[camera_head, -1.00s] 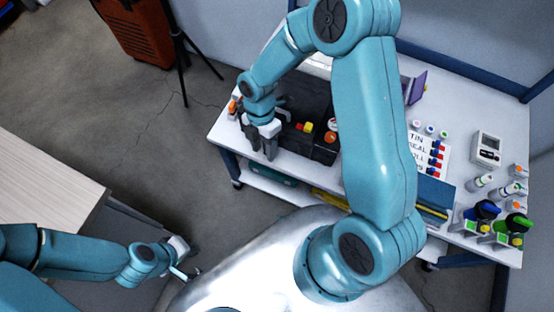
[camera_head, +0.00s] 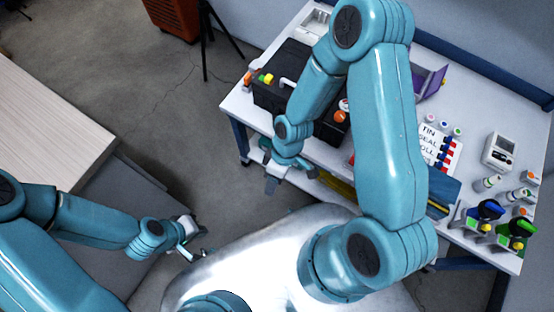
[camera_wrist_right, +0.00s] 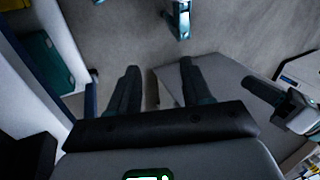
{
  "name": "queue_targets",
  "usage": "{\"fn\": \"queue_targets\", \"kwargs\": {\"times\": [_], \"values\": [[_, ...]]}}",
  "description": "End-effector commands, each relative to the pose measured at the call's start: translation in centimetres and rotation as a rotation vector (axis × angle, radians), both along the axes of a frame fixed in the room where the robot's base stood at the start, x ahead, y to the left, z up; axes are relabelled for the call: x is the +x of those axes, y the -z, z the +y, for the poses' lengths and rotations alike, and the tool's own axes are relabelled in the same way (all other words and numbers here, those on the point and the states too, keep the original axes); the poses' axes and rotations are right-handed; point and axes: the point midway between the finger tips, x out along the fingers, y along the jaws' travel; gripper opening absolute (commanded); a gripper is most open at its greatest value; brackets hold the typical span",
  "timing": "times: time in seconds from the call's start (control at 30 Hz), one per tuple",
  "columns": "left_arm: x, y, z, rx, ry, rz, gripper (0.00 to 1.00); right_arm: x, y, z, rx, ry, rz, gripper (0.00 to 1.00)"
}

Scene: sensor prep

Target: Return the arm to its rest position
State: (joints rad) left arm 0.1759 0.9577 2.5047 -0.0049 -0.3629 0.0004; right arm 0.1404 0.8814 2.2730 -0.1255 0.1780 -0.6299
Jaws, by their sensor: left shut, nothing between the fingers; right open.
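My right arm is bent in the middle of the head view, with its gripper (camera_head: 274,184) low in front of the white cart's near edge, clear of the black case (camera_head: 262,98). In the right wrist view, the right gripper (camera_wrist_right: 158,82) has its two dark fingers spread with nothing held between them. My left gripper (camera_head: 202,246) is at the lower left of the head view, shut and empty, beside my shiny body and apart from the cart.
The white cart (camera_head: 236,108) carries the black case, a purple bin (camera_head: 429,82), a labelled card (camera_head: 431,143), a meter (camera_head: 499,152) and several small bottles. A pale wooden table (camera_head: 45,120) stands at left. Open grey floor (camera_head: 150,90) lies between.

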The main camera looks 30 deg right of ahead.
Motion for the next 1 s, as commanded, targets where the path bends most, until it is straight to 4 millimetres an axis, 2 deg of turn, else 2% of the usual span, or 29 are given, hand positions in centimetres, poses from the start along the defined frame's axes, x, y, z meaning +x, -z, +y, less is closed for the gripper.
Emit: {"fn": "queue_targets", "kwargs": {"times": [0.63,0.73,0.9,1.0], "values": [[0.0,-0.1,0.0,0.0,0.0,0.0,0.0,0.1,0.1,0.1,-0.006,0.05,0.008,0.49],[0.0,-0.7,0.0,0.0,0.0,0.0,0.0,-0.8,0.2,0.6,-0.024,0.224,0.024,0.49],[0.0,-1.5,0.0,0.0,0.0,0.0,0.0,-2.3,0.3,0.9,-0.059,0.643,0.055,0.49],[0.0,-1.6,0.0,0.0,0.0,0.0,0.0,-2.7,0.3,0.8,-0.069,0.781,0.062,0.49]]}}
